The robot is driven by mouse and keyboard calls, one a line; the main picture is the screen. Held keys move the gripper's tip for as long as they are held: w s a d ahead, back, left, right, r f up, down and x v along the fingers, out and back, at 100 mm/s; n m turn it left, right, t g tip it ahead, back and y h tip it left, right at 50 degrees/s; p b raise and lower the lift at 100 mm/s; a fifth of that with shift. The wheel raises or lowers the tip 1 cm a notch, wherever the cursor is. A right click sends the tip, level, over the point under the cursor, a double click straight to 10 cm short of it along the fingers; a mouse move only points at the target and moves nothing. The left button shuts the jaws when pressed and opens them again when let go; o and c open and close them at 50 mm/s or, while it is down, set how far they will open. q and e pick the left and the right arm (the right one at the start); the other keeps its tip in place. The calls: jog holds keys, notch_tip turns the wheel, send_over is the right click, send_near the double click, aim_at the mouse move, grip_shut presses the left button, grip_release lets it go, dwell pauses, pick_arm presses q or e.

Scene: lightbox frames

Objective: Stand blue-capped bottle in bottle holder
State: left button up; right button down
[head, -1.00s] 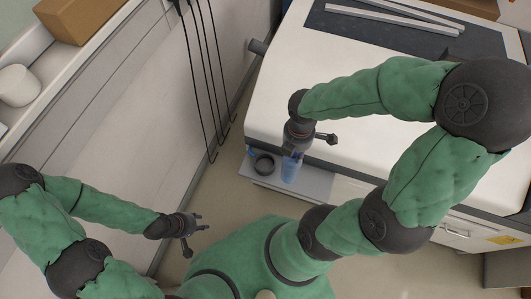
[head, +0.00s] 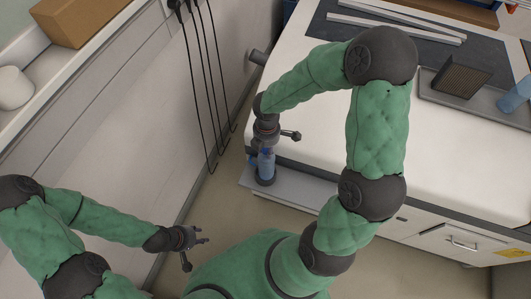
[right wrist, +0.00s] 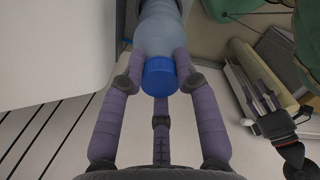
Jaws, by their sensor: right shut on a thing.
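The blue-capped bottle (head: 265,166) is clear blue and hangs below my right gripper (head: 266,149) in the head view. In the right wrist view, the gripper's fingers close around the neck by the blue cap (right wrist: 159,76). The dark round bottle holder (head: 264,181) sits on the low grey ledge. The bottle's lower end overlaps the holder, and I cannot tell whether it is inside or just above. My left gripper (head: 194,246) is open and empty at the lower left, well away from the bottle.
The white bench (head: 310,125) stands behind the ledge (head: 305,187). A grey tray (head: 440,94) on it holds a dark rack (head: 463,79) and a blue cylinder (head: 515,96). Black cables (head: 207,90) hang along the left wall.

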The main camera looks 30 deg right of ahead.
aim_at(266, 162)
jog(key=shift+w+f, duration=0.2)
jog(key=shift+f, duration=0.05)
notch_tip(266, 162, down, 3)
jog(key=shift+w+f+b, duration=0.1)
jog(key=shift+b, duration=0.5)
jog(key=shift+a, duration=0.1)
jog(key=c, duration=1.3)
grip_release()
jog(key=shift+f, duration=0.1)
jog(key=shift+c, duration=0.2)
jog(key=o, duration=0.4)
